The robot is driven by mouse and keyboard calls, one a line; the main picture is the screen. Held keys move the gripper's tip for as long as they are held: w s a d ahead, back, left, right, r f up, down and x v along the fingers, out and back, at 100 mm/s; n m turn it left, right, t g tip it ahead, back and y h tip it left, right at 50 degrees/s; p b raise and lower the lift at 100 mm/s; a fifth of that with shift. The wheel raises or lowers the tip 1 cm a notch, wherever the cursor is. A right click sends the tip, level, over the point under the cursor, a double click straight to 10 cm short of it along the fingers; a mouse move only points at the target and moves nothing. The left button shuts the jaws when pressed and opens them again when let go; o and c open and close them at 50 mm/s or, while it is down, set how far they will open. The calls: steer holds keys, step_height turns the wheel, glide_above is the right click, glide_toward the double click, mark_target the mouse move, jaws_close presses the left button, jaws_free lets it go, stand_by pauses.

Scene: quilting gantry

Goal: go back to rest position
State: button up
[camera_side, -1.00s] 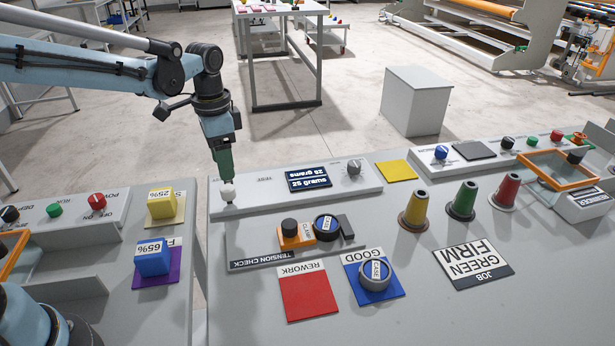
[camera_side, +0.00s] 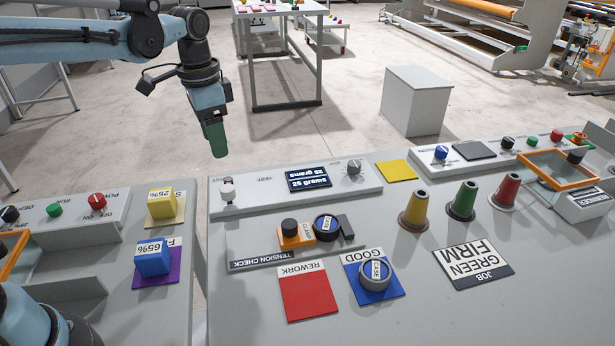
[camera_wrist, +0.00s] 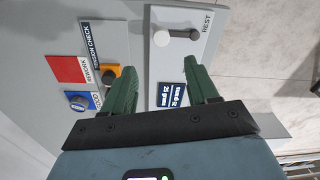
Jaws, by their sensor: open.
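My gripper (camera_side: 214,152) is in the air above and behind the tension check panel, its green fingers pointing down. It is apart from the white knob (camera_side: 228,188) at the panel's left end. In the wrist view my gripper (camera_wrist: 164,72) has its two green fingers spread, with nothing between them. The white knob (camera_wrist: 161,38) shows beyond the fingertips, on a grey raised strip. The display (camera_side: 309,179) on that strip reads 25 grams.
On the desk are a red rework pad (camera_side: 308,293), a blue pad (camera_side: 384,290) bearing a grey CASE piece (camera_side: 376,273), and yellow, green and red cones (camera_side: 462,201). Open floor (camera_side: 290,140) lies behind the desk.

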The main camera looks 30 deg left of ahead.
steer(key=s+d+f+n+t, duration=0.1)
steer(key=s+n+t, duration=0.5)
steer(key=s, duration=0.6)
steer(key=shift+f+t, duration=0.3)
steer(key=shift+f, duration=0.45)
steer(key=shift+d, duration=0.1)
